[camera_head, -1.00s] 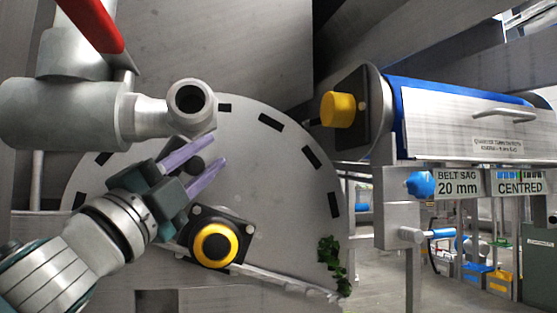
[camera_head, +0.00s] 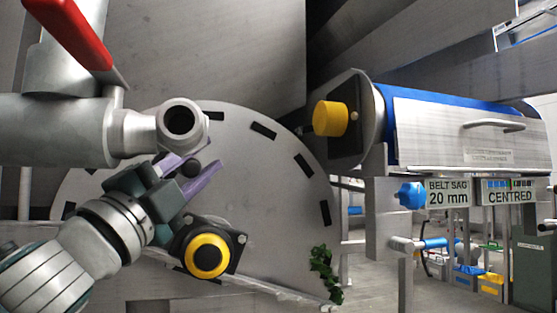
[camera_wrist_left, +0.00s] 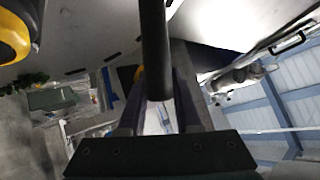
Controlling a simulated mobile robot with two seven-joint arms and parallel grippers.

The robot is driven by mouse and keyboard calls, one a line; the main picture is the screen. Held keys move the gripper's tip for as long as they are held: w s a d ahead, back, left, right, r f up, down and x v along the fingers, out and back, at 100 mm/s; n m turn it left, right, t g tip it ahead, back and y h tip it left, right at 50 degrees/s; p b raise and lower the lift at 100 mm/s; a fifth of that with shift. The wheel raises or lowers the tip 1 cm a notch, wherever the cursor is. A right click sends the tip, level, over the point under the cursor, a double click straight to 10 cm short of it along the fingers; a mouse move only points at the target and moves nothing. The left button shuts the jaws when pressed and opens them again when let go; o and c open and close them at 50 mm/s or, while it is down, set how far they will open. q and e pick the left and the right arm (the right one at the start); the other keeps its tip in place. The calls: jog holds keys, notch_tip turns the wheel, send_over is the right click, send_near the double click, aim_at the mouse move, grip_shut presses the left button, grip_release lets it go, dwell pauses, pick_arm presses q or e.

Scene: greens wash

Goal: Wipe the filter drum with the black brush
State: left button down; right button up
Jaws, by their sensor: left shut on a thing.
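The filter drum (camera_head: 275,205) is a large grey disc with black slots around its rim, in the middle of the head view. My left gripper (camera_head: 200,172), with purple fingers, is in front of the drum's left part, above a yellow-ringed hub. It is shut on a dark cylindrical piece, which appears to be the black brush. In the left wrist view the brush (camera_wrist_left: 156,50) is a dark rod standing between the fingers. Its bristles are not distinguishable, and I cannot tell whether it touches the drum. My right gripper is not in view.
A grey pipe valve (camera_head: 180,122) with a red lever (camera_head: 72,35) stands close above my left gripper. The yellow-ringed hub (camera_head: 206,256) lies just below it. Green leaves (camera_head: 325,275) cling low on the right. A blue roller housing (camera_head: 455,125) with a yellow cap (camera_head: 330,118) stands right.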

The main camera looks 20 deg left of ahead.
pick_arm(q)
jog(key=shift+s+a, duration=0.25)
jog(key=shift+a, duration=0.2)
jog(key=shift+s+a, duration=0.3)
jog(key=shift+a, duration=0.1)
jog(key=shift+s+a, duration=0.2)
jog(key=shift+a, duration=0.05)
jog(key=shift+w+d, duration=0.8)
jog(key=shift+d, duration=0.25)
